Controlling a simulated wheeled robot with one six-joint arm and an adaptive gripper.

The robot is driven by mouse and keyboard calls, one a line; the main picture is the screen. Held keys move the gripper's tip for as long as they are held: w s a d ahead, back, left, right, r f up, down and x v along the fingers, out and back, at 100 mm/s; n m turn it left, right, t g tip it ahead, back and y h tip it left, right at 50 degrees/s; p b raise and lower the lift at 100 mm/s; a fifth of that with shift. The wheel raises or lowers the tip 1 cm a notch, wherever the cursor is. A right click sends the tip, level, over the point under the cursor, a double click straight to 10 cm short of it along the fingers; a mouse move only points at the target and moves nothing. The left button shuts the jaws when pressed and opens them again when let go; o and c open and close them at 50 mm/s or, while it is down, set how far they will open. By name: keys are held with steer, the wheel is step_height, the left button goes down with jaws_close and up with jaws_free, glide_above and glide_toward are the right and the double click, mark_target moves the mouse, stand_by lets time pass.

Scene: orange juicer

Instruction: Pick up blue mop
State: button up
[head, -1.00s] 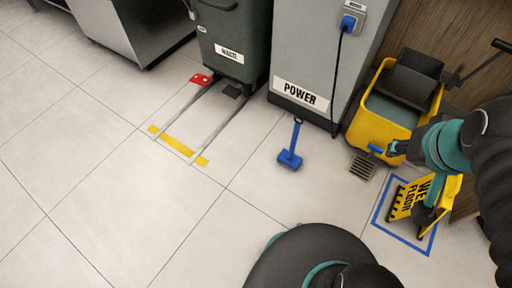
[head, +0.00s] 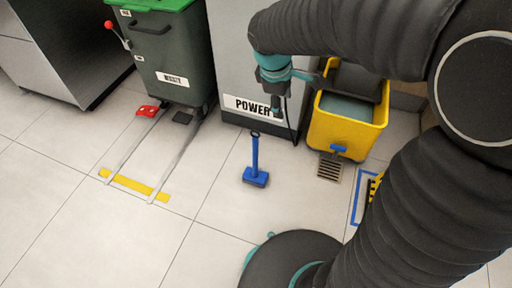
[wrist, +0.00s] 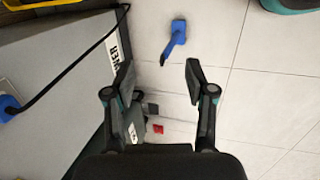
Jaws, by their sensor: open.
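The blue mop (head: 255,165) stands on the tiled floor in front of the grey power cabinet, its handle upright with a dark ring at the top and its blue block head on the floor. In the wrist view the mop (wrist: 175,40) shows beyond the fingertips, near the top middle. My gripper (head: 276,104) is above and a little right of the mop handle in the head view, pointing down in front of the cabinet. In the wrist view my gripper (wrist: 160,75) has its two fingers wide apart with nothing between them. It does not touch the mop.
The grey power cabinet (head: 229,58) stands just behind the mop. A yellow mop bucket (head: 347,135) and a floor grate (head: 329,167) are to its right. A green waste bin (head: 170,50) with rails stands left. The floor left of the mop is clear.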

mark_target(255, 143)
steer(key=w+a+f+n+h+b, duration=0.1)
steer(key=w+a+f+n, duration=0.4)
steer(key=f, duration=0.4)
steer(key=w+a+f+n+h+b, duration=0.1)
steer(key=w+a+f+n+b, duration=0.1)
steer(key=a+f+n, duration=0.5)
steer(key=d+f+m+b, duration=0.1)
steer(key=f, duration=0.3)
steer(key=w+d+f+m+b, duration=0.1)
steer(key=d+f, duration=0.1)
steer(key=f, duration=0.3)
steer(key=w+d+f, duration=0.1)
steer(key=d+f, duration=0.1)
steer(key=f, duration=0.3)
steer(key=shift+w+f+m+b, duration=0.15)
steer(key=shift+w+m+b, duration=0.1)
steer(key=shift+m+b, duration=0.15)
jaws_close()
